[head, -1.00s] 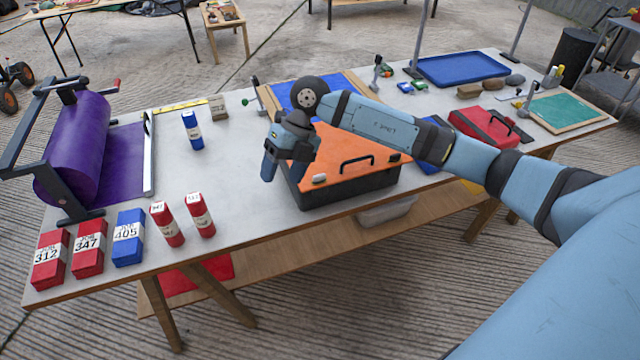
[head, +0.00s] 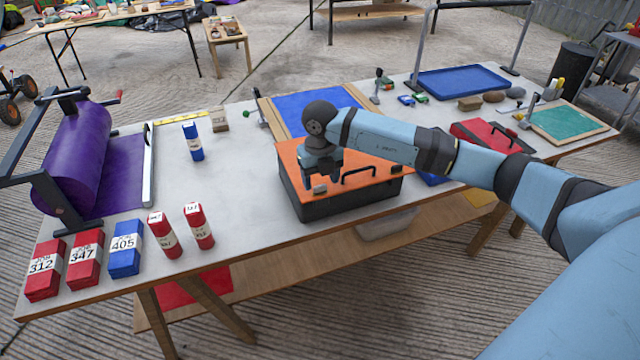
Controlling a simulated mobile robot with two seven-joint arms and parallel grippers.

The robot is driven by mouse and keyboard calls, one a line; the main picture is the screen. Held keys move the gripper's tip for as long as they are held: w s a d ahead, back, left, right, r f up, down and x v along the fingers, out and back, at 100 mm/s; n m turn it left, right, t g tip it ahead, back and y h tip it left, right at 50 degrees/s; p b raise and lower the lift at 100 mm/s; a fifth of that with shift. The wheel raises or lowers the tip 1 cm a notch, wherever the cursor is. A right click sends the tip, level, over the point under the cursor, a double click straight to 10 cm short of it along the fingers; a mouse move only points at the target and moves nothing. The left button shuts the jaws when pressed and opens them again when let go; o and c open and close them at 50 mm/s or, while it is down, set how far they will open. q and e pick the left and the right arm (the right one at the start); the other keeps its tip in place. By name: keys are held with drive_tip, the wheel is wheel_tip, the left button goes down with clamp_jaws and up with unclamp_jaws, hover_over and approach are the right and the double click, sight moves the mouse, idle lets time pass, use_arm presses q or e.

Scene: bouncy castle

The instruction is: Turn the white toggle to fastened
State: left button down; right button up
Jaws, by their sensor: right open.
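A black case with an orange lid (head: 352,165) stands on the grey table. A small whitish toggle (head: 320,189) sits at the lid's front left edge. A second small pale fitting (head: 396,169) shows at the front right edge. A black handle (head: 358,172) lies between them. My right gripper (head: 321,178) points down over the lid's front left, open, its fingertips close above and behind the whitish toggle. I cannot tell whether they touch it. My left gripper is not in view.
Red and blue numbered blocks (head: 126,246) stand at the table's front left, beside a purple roller (head: 75,160). A blue mat (head: 312,108) lies behind the case. A red case (head: 490,137) and a blue tray (head: 462,82) are to the right.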

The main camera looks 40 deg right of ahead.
sight(320, 191)
drive_tip(key=shift+f, duration=1.15)
drive_tip(key=c, duration=0.9)
drive_tip(key=shift+c, duration=0.2)
